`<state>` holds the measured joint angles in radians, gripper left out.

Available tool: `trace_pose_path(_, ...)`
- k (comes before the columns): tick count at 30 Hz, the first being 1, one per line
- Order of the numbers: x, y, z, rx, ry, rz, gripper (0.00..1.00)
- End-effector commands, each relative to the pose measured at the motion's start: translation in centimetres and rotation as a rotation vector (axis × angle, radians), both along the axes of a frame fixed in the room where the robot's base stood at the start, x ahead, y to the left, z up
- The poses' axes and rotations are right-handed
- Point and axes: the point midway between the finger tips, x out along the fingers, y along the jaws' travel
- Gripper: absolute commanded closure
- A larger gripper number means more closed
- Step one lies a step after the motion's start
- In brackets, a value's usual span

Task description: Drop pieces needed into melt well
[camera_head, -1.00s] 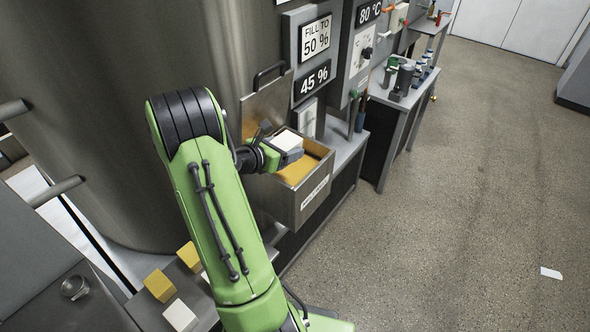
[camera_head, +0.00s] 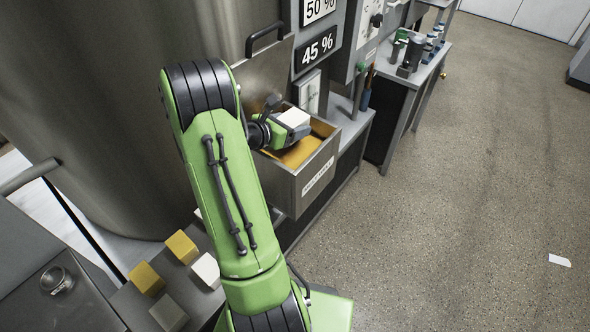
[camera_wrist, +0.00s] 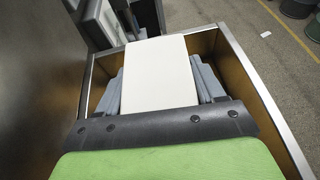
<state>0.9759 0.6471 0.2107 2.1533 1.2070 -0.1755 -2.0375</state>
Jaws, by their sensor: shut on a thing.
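The melt well (camera_head: 318,181) is an open metal box on the front of the big steel vessel, with yellow-orange material inside. My gripper (camera_head: 292,124) is over its opening. It is shut on a white block, which shows in the wrist view (camera_wrist: 158,72) between the two grey fingers, above the well's rim (camera_wrist: 262,92). Below left on a grey surface are two yellow blocks (camera_head: 146,279) (camera_head: 181,247), a white block (camera_head: 206,270) and a grey block (camera_head: 169,313). My arm may hide more blocks. The display (camera_head: 317,47) reads 45 %; the sign above it (camera_head: 318,8) shows 50 %.
The well's raised lid (camera_head: 262,75) stands behind my gripper, with a black handle on top. A side table (camera_head: 413,80) with small containers is to the right. Open floor (camera_head: 450,220) lies on the right, with a white scrap on it (camera_head: 559,260).

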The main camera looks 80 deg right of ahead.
Motion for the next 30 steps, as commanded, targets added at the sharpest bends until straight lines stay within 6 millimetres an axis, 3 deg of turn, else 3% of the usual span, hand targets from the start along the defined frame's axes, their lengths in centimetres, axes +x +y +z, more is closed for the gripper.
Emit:
trace_pose_path(2, 0.0, 0.0, 0.3, -0.002, 0.000, 0.000, 0.72)
trace_pose_path(3, 0.0, 0.0, 0.3, -0.002, 0.000, 0.000, 0.28)
trace_pose_path(8, 0.0, 0.0, 0.3, -0.001, 0.000, 0.000, 0.03)
trace_pose_path(19, 0.6, 0.7, 0.6, 0.000, 0.000, 0.005, 0.02)
trace_pose_path(30, 5.0, 8.8, 4.5, -0.002, -0.001, 0.009, 0.02)
